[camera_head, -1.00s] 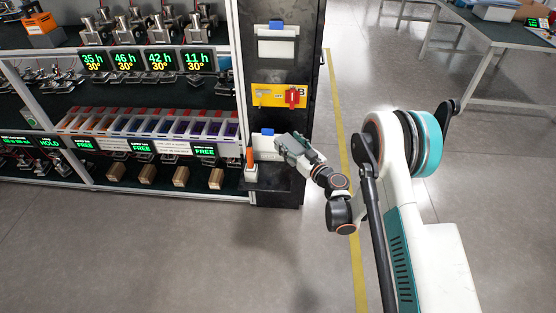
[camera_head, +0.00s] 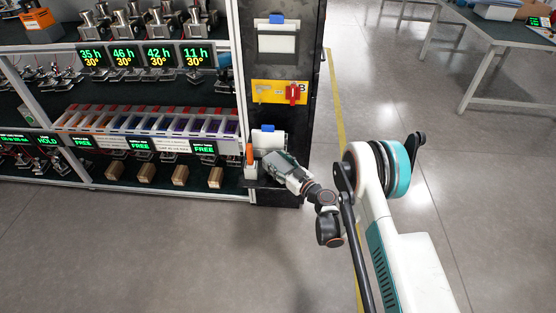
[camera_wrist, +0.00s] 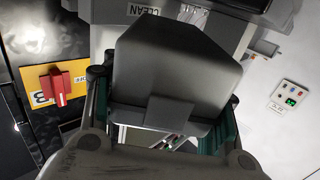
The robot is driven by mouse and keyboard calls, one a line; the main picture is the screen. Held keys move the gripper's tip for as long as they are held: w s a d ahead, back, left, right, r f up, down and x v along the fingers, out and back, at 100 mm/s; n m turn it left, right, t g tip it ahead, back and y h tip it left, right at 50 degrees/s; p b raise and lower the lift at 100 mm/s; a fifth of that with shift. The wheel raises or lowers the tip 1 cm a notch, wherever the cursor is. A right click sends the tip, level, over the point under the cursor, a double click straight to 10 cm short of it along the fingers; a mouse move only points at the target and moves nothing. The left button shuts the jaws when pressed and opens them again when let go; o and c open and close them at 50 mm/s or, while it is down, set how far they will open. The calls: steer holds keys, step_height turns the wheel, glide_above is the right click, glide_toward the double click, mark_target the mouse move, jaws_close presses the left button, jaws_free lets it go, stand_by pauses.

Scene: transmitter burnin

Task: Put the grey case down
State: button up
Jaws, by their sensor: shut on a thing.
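My gripper (camera_head: 288,168) is beside the small dark ledge at the foot of the black cabinet column. In the wrist view its fingers are around the grey case (camera_wrist: 175,62), a dark, blocky shape that fills the upper middle. The case is held in the jaws. In the head view the case (camera_head: 274,158) shows only small at the end of my arm. I cannot tell whether its underside touches the ledge.
An orange and white upright item (camera_head: 250,160) stands close left of my gripper. A red switch (camera_head: 293,93) sits on a yellow panel (camera_head: 268,92) above. The rack (camera_head: 160,190) with several bays is at left. Open floor (camera_head: 150,260) lies in front.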

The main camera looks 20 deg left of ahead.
steer(key=shift+f, duration=0.45)
steer(key=o, duration=1.2)
steer(key=shift+r, duration=0.1)
